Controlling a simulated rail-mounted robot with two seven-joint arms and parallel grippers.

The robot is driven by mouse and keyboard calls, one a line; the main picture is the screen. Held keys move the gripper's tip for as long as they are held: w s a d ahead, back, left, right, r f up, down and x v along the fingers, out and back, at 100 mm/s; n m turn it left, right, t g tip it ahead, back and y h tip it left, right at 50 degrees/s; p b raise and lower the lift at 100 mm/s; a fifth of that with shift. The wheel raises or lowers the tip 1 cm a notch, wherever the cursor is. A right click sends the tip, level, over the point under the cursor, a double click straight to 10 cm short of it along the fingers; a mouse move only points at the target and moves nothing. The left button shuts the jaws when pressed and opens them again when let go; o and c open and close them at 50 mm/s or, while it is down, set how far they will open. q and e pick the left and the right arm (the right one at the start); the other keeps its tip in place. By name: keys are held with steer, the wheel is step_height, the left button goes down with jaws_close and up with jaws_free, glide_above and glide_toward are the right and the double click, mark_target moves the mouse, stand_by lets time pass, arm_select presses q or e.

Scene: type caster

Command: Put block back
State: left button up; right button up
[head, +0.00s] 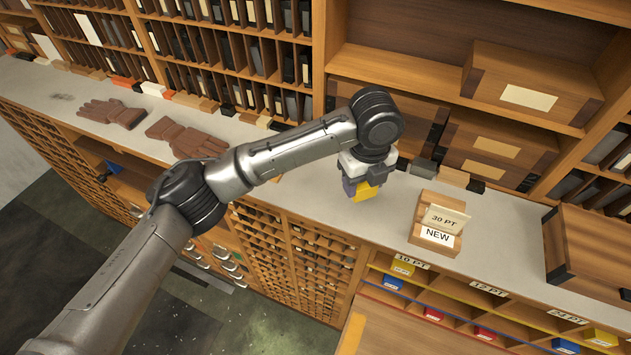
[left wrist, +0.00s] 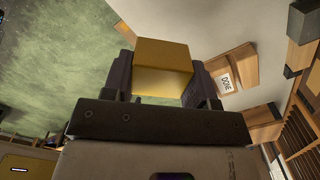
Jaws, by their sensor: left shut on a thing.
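My left gripper (head: 362,186) is above the grey counter near its front edge, left of the wooden card holder. It is shut on a yellow block (head: 364,191). In the left wrist view the yellow block (left wrist: 163,68) sits between the two dark fingers (left wrist: 165,85). The wooden holder (head: 437,222) on the counter carries a card reading "30 PT" and a label reading "NEW". Below the counter, labelled compartments (head: 486,288) marked 10 PT, 12 PT and 24 PT hold yellow, blue and red blocks. My right gripper is not in view.
Brown gloves (head: 185,138) lie on the counter at left. Wooden drawers (head: 530,85) and shelves stand behind the counter, with small blocks along its back. A wooden box (head: 590,245) stands at right. The counter (head: 510,235) is clear right of the card holder.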

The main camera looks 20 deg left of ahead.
arm_select(q)
steer(key=m, duration=0.1)
steer(key=w+r+m+p, duration=0.1)
steer(key=m, duration=0.3)
steer(key=shift+w+a+r, duration=0.1)
steer(key=shift+w+r, duration=0.1)
steer(key=shift+r, duration=0.1)
steer(key=m, duration=0.2)
steer(key=m+p, duration=0.1)
steer(key=shift+w+a+r+m, duration=0.15)
steer(key=shift+w+m, duration=0.25)
steer(key=p, duration=0.3)
glide_above(315, 188)
step_height(315, 188, down, 7)
steer(key=shift+w+r, duration=0.1)
steer(key=shift+f+p, duration=0.65)
steer(key=shift+f, duration=1.4)
steer(key=shift+f, duration=0.15)
steer(key=o, duration=0.9)
